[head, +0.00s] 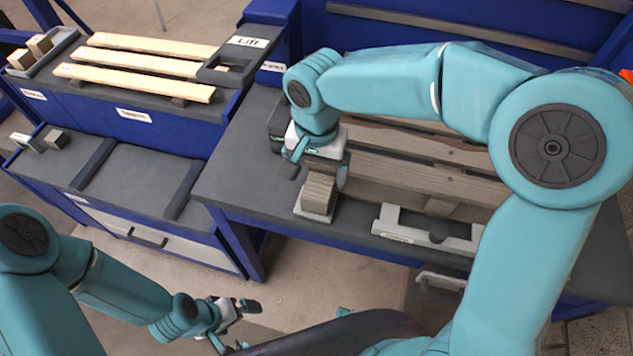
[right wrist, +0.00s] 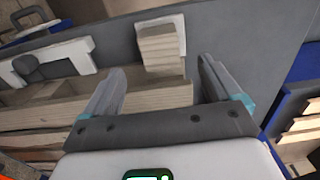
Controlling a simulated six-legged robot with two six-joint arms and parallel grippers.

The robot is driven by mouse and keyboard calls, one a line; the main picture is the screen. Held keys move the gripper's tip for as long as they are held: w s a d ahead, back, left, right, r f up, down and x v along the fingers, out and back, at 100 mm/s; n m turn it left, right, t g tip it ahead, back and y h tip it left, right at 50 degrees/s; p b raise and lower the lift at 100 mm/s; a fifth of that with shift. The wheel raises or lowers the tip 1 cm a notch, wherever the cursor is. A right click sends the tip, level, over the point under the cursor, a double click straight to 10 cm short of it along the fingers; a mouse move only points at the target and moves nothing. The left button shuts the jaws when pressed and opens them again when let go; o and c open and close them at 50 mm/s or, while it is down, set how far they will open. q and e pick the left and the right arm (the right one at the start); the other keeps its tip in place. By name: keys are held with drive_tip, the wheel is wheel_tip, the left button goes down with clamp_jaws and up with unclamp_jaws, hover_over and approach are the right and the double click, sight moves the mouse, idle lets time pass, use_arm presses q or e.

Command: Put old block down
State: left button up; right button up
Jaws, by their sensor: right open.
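The old block (head: 318,193), weathered grey-brown wood, stands on a small light plate (head: 312,216) at the front of the bench. It shows in the right wrist view (right wrist: 160,50) with the plate (right wrist: 167,20) beneath it. My right gripper (head: 316,172) is open over the block. In the right wrist view, the fingers (right wrist: 160,85) are spread with the block between and beyond them, and I see gaps on both sides. My left gripper (head: 238,322) hangs low, away from the bench, with its fingers apart and empty.
A weathered pallet (head: 420,170) lies behind the block. A grey notched holder (head: 428,232) sits to the right. The left bench bears pale new boards (head: 135,65), a tray (head: 42,52) with small blocks, and a grey block (head: 56,139). Bare bench top (head: 245,175) lies left of the block.

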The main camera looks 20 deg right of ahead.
sight(317, 193)
wheel_tip(317, 193, up, 4)
drive_tip(key=shift+f, duration=0.15)
drive_tip(key=shift+s, duration=0.15)
idle(0.5)
